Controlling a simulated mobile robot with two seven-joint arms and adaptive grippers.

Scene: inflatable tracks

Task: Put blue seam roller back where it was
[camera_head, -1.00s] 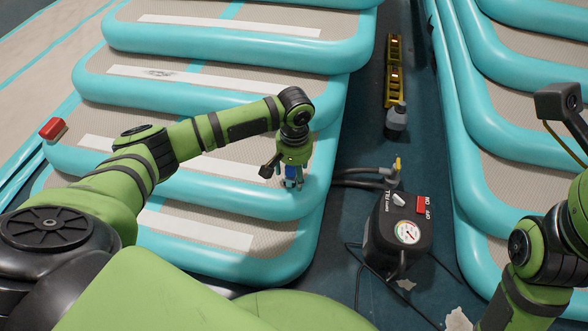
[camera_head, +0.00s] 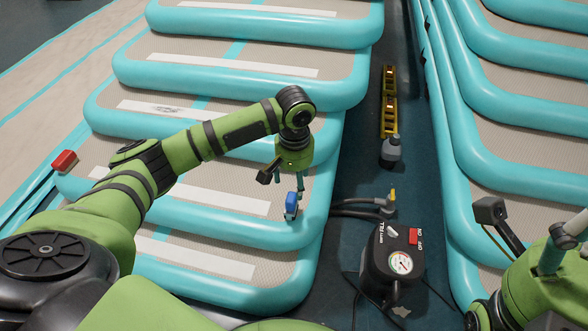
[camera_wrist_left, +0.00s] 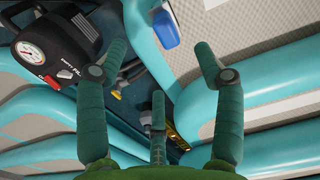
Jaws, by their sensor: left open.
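The blue seam roller (camera_head: 291,206) sits near the right end of an inflatable step, by its turquoise rim. It also shows in the left wrist view (camera_wrist_left: 165,27), beyond the fingertips near the top edge. My left gripper (camera_head: 294,184) is just above the roller in the head view. Its dark green fingers stand wide apart with nothing between them, as the left wrist view shows (camera_wrist_left: 158,68). The roller looks clear of the fingers. My right gripper (camera_head: 556,248) shows only partly at the right edge, and its fingers cannot be made out well.
A black pump (camera_head: 392,262) with a gauge and hoses stands in the dark aisle right of the step. A red block (camera_head: 65,162) is at far left.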

